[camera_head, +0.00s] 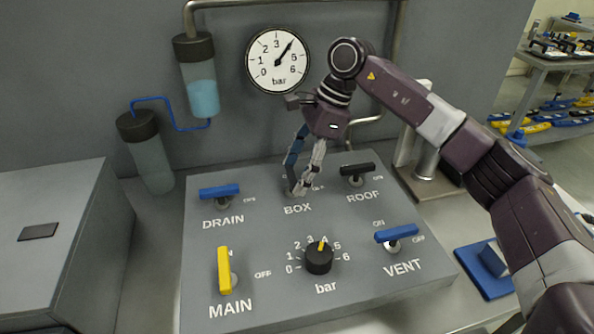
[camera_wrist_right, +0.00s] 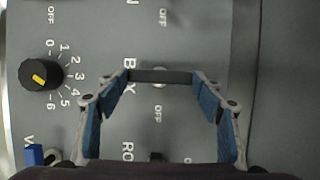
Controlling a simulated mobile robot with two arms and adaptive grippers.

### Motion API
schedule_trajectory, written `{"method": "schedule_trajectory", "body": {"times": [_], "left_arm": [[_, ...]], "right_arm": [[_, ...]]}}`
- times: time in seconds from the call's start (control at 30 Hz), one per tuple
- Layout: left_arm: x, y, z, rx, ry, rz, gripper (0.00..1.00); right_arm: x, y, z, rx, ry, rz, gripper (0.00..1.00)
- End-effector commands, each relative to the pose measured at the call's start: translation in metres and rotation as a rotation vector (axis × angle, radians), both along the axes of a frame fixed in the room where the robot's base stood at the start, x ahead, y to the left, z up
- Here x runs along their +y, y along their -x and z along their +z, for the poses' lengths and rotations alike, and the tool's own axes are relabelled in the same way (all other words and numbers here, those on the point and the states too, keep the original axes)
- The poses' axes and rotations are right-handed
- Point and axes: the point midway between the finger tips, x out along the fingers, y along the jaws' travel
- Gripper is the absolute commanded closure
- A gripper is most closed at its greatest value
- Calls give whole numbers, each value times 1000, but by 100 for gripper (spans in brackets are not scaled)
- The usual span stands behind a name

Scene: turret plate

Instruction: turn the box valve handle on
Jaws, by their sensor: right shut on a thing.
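The box valve handle is a dark bar (camera_wrist_right: 162,76) in the right wrist view, beside the "BOX" label and the "OFF" mark. It lies crosswise to the label's reading direction, pointing up the panel rather than toward "OFF". My right gripper (camera_head: 296,190) reaches down onto it above "BOX" and mostly hides it in the head view. In the right wrist view my right gripper (camera_wrist_right: 161,77) has one fingertip at each end of the bar, shut on it. My left gripper is in neither view.
The panel (camera_head: 265,225) also carries blue drain (camera_head: 219,191) and vent (camera_head: 397,233) handles, a dark roof handle (camera_head: 357,169), a yellow main handle (camera_head: 224,270) and a black dial (camera_head: 319,259). A pressure gauge (camera_head: 278,60) and a blue-liquid cylinder (camera_head: 203,98) stand behind.

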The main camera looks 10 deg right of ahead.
Motion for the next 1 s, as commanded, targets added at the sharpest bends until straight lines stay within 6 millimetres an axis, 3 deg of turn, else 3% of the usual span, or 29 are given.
{"method": "schedule_trajectory", "body": {"times": [0.47, 0.5, 0.63, 1.0], "left_arm": [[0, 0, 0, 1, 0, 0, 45], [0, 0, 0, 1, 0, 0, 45], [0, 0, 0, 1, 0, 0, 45], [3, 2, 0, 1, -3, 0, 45]], "right_arm": [[0, 0, 0, -3, 2, 18, 63], [0, 0, 0, -3, 2, 18, 38], [0, 0, 0, -3, 2, 17, 23], [-2, -1, 4, -3, 1, 14, 21]]}}
